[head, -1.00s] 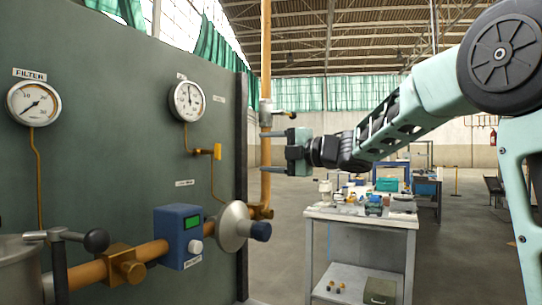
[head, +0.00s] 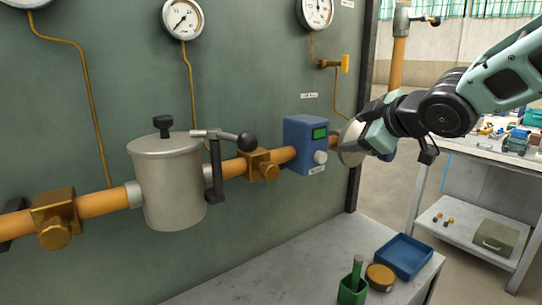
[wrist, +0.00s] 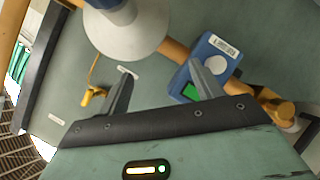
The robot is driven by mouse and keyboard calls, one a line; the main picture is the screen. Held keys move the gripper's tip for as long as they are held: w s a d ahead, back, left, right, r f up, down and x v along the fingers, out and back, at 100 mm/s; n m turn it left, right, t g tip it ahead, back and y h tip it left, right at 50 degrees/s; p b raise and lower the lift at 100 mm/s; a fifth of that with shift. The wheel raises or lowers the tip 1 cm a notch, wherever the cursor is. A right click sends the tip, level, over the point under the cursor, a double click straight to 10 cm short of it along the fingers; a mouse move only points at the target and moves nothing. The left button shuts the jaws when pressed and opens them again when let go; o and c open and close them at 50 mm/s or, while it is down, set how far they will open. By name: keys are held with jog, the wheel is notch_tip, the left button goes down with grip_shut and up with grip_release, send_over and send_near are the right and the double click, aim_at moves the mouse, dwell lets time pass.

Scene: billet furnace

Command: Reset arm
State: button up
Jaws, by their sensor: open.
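My gripper (wrist: 158,88) is open and empty in the wrist view, with its two fingers spread toward the green panel. In the head view my gripper (head: 362,139) is at the right, near the grey disc (head: 347,155) on the pipe's right end, and partly covers it. The head view does not show whether they touch. The wrist view shows the pale round disc (wrist: 127,35) beyond the fingers. The blue box (head: 306,145) with a green display is left of the gripper in the head view. It also shows behind the right finger in the wrist view (wrist: 222,60).
An orange pipe (head: 103,203) with a grey canister (head: 170,185) and a black-knobbed lever (head: 246,141) runs along the panel. A cluttered table (head: 480,180) stands right.

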jog(key=s+a+f+m+g+h+p, duration=0.1)
jog(key=s+a+f+m+g, duration=0.15)
jog(key=s+f, duration=0.45)
jog(key=s+a+f+m+g+h, duration=0.1)
jog(key=s+a+f+g, duration=0.25)
jog(key=s, duration=0.45)
jog(key=s+f+m+g+h, duration=0.1)
jog(key=s+f+g, duration=0.2)
jog(key=s, duration=0.6)
jog(key=s+d+f+m+g+p, duration=0.1)
jog(key=s+f+g, duration=0.2)
jog(key=s, duration=0.6)
jog(key=shift+s+d+h, duration=0.3)
jog(key=shift+h, duration=0.1)
